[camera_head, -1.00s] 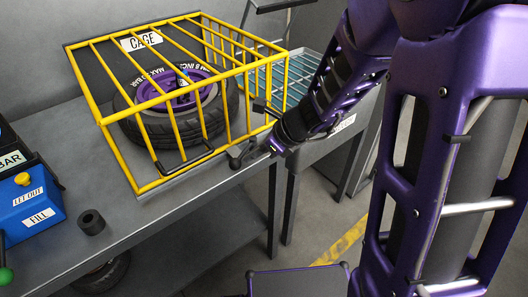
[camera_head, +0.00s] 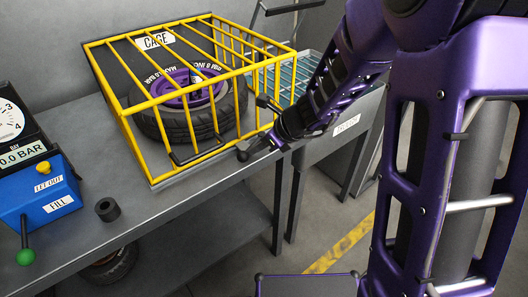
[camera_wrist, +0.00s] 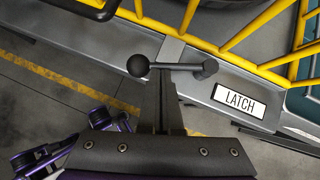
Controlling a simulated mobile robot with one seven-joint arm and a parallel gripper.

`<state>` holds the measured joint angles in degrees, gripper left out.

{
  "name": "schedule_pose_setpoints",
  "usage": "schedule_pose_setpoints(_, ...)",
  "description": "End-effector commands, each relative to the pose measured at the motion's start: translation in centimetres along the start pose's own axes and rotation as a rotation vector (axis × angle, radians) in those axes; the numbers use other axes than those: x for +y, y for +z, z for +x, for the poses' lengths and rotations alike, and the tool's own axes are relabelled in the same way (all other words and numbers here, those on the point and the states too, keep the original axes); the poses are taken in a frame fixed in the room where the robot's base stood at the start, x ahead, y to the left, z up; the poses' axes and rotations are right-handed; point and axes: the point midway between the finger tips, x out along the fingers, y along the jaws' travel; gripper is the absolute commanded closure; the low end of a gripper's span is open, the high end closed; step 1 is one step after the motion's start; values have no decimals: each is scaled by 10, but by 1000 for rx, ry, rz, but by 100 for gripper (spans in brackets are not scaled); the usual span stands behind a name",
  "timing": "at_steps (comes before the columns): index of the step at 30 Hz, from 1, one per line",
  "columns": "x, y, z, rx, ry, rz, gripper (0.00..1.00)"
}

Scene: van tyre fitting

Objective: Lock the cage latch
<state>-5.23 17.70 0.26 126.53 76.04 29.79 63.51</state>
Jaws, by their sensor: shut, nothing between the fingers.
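The yellow cage (camera_head: 190,78) is down over a tyre with a purple rim (camera_head: 190,115) on the bench. The latch (camera_wrist: 172,67) is a dark bar with a round knob at its left end and a rounded end at its right, at the cage's front corner. In the head view its knob (camera_head: 243,153) shows at the bench edge. The LATCH label (camera_wrist: 240,100) is right of it. My gripper (camera_wrist: 162,88) is shut and empty, its fingertips close against the bar between its ends; I cannot tell if they touch. It also shows in the head view (camera_head: 277,140).
A black handle (camera_head: 197,155) is on the cage's front. A blue inflator box (camera_head: 40,192) with a green-knobbed lever and a black cylinder (camera_head: 108,210) stand on the bench at left. A teal grating (camera_head: 285,80) lies behind my forearm.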

Motion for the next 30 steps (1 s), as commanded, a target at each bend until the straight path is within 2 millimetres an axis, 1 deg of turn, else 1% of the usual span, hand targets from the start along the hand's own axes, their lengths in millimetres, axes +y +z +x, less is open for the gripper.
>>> schedule_pose_setpoints(2,3,7,9,-3,-39,47,100)
schedule_pose_setpoints(6,5,13,13,-2,-115,139,100)
schedule_pose_setpoints(9,6,17,15,0,-141,172,100)
schedule_pose_setpoints(12,6,20,18,1,-141,175,100)
schedule_pose_setpoints(22,7,19,18,3,-139,173,100)
schedule_pose_setpoints(30,0,18,12,2,-139,173,100)
